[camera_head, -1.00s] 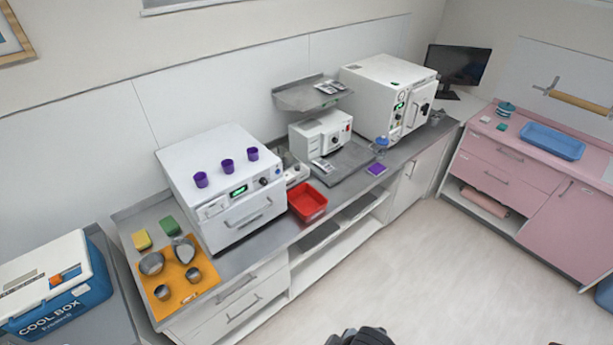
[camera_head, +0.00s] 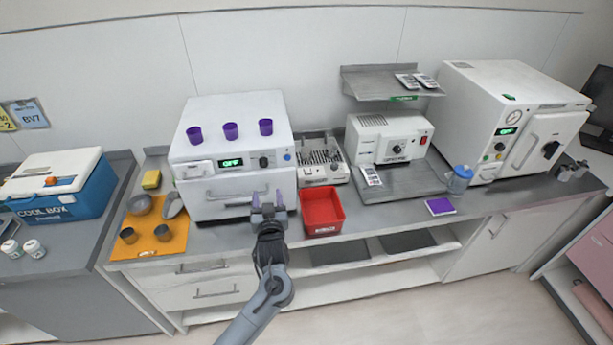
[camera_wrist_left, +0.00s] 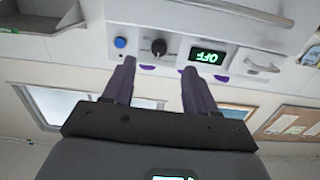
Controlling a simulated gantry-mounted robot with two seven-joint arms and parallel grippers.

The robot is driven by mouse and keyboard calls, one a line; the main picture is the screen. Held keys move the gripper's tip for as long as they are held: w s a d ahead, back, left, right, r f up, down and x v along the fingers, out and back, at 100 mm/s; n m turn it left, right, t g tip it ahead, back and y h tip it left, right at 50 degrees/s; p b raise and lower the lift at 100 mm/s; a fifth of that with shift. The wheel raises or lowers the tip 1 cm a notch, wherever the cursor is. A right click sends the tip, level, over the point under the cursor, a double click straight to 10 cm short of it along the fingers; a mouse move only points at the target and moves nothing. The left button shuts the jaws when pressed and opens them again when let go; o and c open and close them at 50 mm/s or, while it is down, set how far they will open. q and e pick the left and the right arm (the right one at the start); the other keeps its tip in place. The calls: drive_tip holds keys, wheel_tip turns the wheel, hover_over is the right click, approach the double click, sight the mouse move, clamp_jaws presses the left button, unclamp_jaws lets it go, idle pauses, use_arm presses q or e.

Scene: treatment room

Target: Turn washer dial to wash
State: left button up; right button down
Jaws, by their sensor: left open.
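The washer (camera_head: 236,148) is a white box on the counter with a handled door. Its green display (camera_head: 231,163) reads OFF. A dark round dial (camera_head: 264,162) sits right of the display, and a blue button (camera_head: 287,157) is right of the dial. My left gripper (camera_head: 268,200) is open and empty in front of the washer, below the dial. In the left wrist view, which is upside down, the dial (camera_wrist_left: 159,47) shows beyond and between my two spread fingers, not touched. My right gripper is not in view.
Purple cups (camera_head: 231,131) stand on the washer. A red bin (camera_head: 321,211) is to its right, close to my left gripper. An orange mat (camera_head: 153,243) with metal ware lies left. A blue cool box (camera_head: 60,184) stands farther left.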

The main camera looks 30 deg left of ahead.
sight(264, 164)
use_arm(q)
drive_tip(key=x, duration=0.3)
drive_tip(key=r+x, duration=0.1)
drive_tip(key=x, duration=0.2)
drive_tip(key=r+x, duration=0.1)
drive_tip(key=x, duration=0.2)
drive_tip(key=shift+w+a+r, duration=0.2)
drive_tip(key=shift+w+a, duration=0.05)
drive_tip(key=shift+a, duration=0.05)
drive_tip(key=shift+x, duration=1)
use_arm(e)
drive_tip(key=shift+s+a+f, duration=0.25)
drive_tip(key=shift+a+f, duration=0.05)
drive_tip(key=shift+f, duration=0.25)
use_arm(q)
drive_tip(key=c, duration=1)
drive_tip(key=shift+c, duration=0.2)
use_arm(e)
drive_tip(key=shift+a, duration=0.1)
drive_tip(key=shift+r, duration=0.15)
